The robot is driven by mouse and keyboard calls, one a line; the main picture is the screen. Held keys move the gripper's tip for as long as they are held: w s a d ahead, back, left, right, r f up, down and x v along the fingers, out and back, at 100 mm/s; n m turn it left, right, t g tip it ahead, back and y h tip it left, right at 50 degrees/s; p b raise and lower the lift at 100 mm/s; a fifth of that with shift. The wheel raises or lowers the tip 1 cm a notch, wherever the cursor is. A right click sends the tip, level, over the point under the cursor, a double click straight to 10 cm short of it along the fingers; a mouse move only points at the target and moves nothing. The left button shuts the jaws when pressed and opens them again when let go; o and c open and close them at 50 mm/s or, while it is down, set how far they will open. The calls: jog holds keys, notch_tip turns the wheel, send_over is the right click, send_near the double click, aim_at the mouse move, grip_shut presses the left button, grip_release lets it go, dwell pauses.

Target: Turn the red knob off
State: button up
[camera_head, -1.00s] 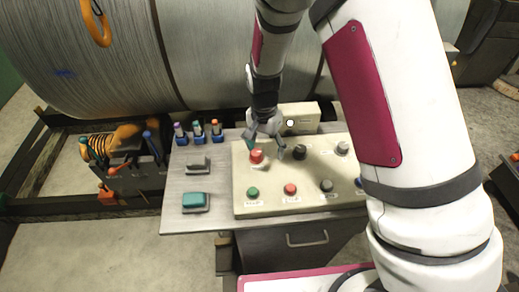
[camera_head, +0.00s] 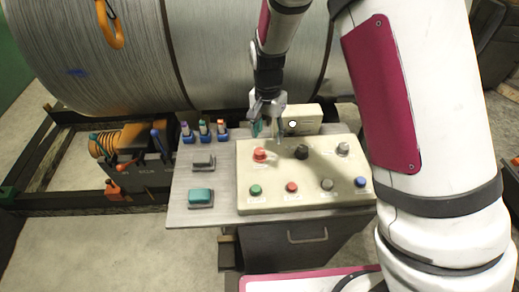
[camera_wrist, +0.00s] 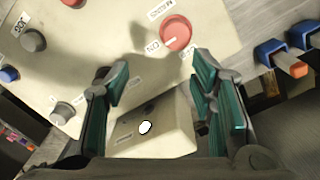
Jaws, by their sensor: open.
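The red knob (camera_head: 260,155) is at the back left of the beige control panel (camera_head: 225,207). In the wrist view the knob (camera_wrist: 176,32) shows a short white mark at its lower left, towards the "ON" label. An "OFF" label, partly readable, lies on its other side. My gripper (camera_head: 268,131) is just behind and above the knob in the head view. In the wrist view my gripper (camera_wrist: 163,72) is open, with teal-padded fingers apart and nothing between them; the knob lies beyond the fingertips, nearer the right finger. No contact shows.
A black knob (camera_head: 301,151) and a grey knob (camera_head: 342,149) share the back row. Green, red, grey and blue buttons line the front. A beige box (camera_head: 305,117) stands behind the panel. Marker-like items in blue holders (camera_head: 203,138) stand left.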

notch_tip(320, 180, up, 8)
jog(key=p, duration=0.2)
jog(key=shift+a+r, duration=0.2)
jog(key=shift+r, duration=0.05)
dwell(0.7)
jog(key=shift+w, duration=0.1)
jog(key=shift+r, duration=0.1)
notch_tip(320, 180, up, 12)
jog(key=shift+a, duration=0.15)
dwell(0.6)
jog(key=shift+w, duration=0.1)
jog(key=b, duration=0.5)
send_near(259, 151)
jog(key=f, duration=0.4)
jog(key=f+p, duration=0.1)
jog(key=f, duration=0.4)
jog(key=shift+d+f, duration=0.2)
jog(key=shift+f, duration=0.05)
